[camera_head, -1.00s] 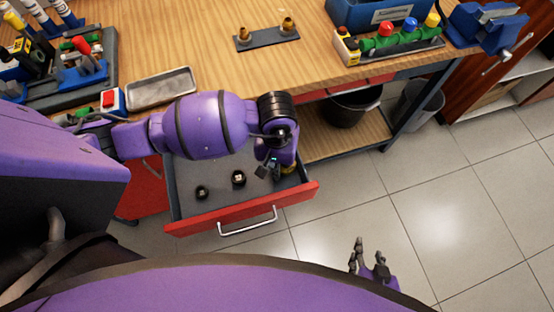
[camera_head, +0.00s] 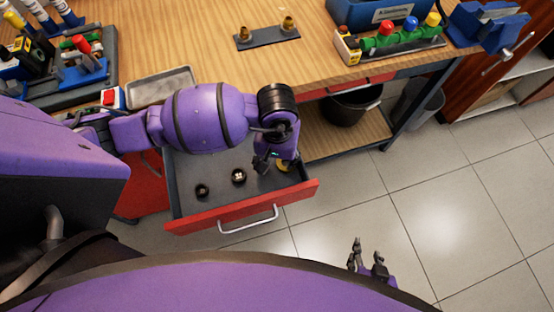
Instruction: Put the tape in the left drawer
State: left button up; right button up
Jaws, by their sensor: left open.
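The open left drawer (camera_head: 215,212) has a grey floor and a red front with a silver handle. My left gripper (camera_head: 262,168) is open and low over the drawer's right part. A small yellow thing (camera_head: 284,165), which looks like the tape, is at the drawer's right side, just right of the gripper. It is partly hidden by my gripper, and I cannot tell whether they touch. My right gripper (camera_head: 367,254) is open and empty above the tiled floor, away from the drawer.
On the workbench (camera_head: 215,55) are an empty grey tray (camera_head: 160,87), a plate with brass fittings (camera_head: 267,38), a rack of coloured valves (camera_head: 390,40) and a blue vise (camera_head: 488,25). A black bucket (camera_head: 350,106) stands below.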

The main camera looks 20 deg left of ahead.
aim_at(277, 165)
pick_arm(q)
notch_tip(277, 165, up, 11)
jog(key=shift+f, duration=0.15)
dwell(0.4)
